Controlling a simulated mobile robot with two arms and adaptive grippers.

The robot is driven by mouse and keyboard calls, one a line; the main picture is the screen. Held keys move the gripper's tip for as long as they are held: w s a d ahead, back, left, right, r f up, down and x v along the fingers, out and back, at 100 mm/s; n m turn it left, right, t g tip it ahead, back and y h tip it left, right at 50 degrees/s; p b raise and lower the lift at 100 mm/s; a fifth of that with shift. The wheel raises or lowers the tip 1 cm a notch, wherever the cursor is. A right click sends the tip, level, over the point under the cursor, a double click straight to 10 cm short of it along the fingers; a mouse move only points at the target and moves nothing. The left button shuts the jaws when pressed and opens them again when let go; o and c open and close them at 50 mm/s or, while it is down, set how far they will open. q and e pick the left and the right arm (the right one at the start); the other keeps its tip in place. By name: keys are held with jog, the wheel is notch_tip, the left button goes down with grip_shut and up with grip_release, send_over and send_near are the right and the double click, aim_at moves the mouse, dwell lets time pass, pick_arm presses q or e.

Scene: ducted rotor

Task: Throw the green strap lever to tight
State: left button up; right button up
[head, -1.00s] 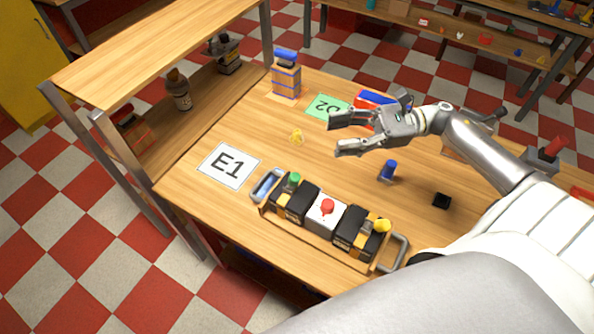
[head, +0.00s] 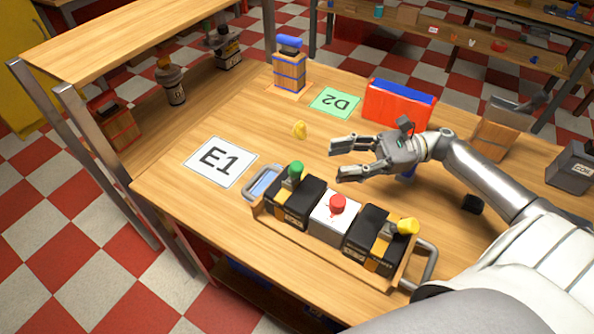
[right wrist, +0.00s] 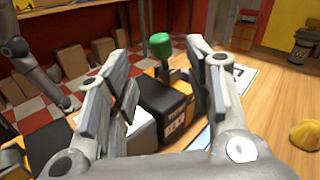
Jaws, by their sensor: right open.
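The green-knobbed lever (head: 296,169) stands up from a black box with an orange strap (head: 288,212), at the left end of a wooden tray (head: 325,246). My right gripper (head: 340,159) is open and empty. It is above the table, to the right of the green knob and apart from it in the head view. In the right wrist view the green knob (right wrist: 161,43) shows beyond and between the two open fingers (right wrist: 160,85), which hide parts of the boxes. My left gripper does not show in the head view.
The tray also holds a white box with a red knob (head: 338,204) and a black box with a yellow-knobbed lever (head: 407,227). A shelf (head: 150,45) stands at left.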

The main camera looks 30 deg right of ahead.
aim_at(296, 165)
jog(key=p+x, duration=0.1)
jog(key=x, duration=0.5)
jog(key=p+x, duration=0.1)
jog(key=x, duration=0.1)
jog(key=shift+w+a+r+p, duration=0.15)
jog(key=shift+a+r+p, duration=0.1)
jog(key=shift+a+p, duration=0.1)
jog(key=shift+w+a+f, duration=0.15)
jog(key=shift+w+a, duration=0.05)
jog(key=shift+a, duration=0.45)
jog(key=c, duration=1)
